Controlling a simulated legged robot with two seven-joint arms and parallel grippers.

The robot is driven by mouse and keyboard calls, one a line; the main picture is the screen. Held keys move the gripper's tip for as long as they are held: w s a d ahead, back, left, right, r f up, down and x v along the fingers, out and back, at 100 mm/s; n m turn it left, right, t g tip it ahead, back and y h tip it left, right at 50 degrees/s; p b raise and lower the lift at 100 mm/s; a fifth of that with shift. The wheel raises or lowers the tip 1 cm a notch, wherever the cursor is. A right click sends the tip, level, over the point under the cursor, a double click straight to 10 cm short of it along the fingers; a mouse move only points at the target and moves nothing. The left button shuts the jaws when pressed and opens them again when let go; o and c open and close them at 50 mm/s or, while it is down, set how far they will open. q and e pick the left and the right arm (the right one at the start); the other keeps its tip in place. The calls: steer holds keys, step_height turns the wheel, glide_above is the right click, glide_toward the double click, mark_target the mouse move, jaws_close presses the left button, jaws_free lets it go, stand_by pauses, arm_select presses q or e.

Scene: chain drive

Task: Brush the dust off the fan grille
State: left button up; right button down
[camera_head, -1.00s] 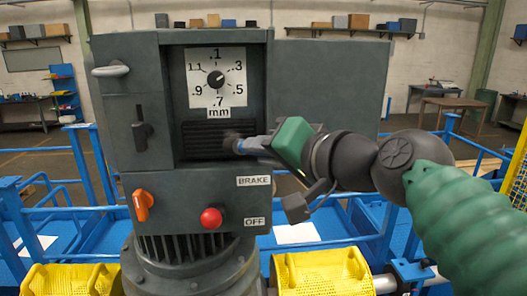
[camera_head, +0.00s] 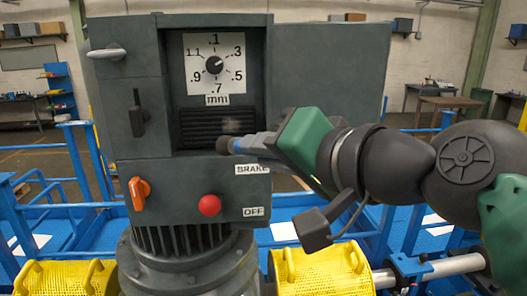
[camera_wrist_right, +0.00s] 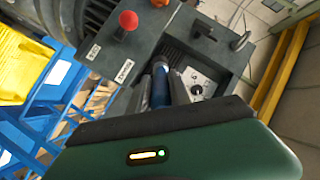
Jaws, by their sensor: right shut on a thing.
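The fan grille (camera_head: 200,127) is a dark slatted panel below the round dial on the grey machine. A pale dusty patch (camera_head: 233,126) shows on its right part. My right gripper (camera_head: 264,143) is shut on a brush (camera_head: 240,144) with a blue-grey handle and dark head. The brush head overlaps the grille's lower right edge, just below the dusty patch; whether it touches cannot be told. In the right wrist view the brush's blue handle (camera_wrist_right: 160,88) lies between the fingers, pointing at the machine. My left gripper is not in view.
The open door (camera_head: 330,75) of the machine is at right, behind my arm. An orange knob (camera_head: 139,192) and a red button (camera_head: 210,205) sit below the grille. A lever (camera_head: 137,121) is at left. Yellow mesh guards (camera_head: 320,272) and blue rails (camera_head: 85,165) surround the base.

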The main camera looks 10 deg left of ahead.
steer(key=shift+s+a, duration=0.1)
steer(key=shift+s, duration=0.15)
steer(key=shift+w, duration=0.65)
steer(key=w+a+p, duration=0.2)
steer(key=w, duration=0.5)
steer(key=shift+a, duration=0.15)
steer(key=shift+s, duration=0.1)
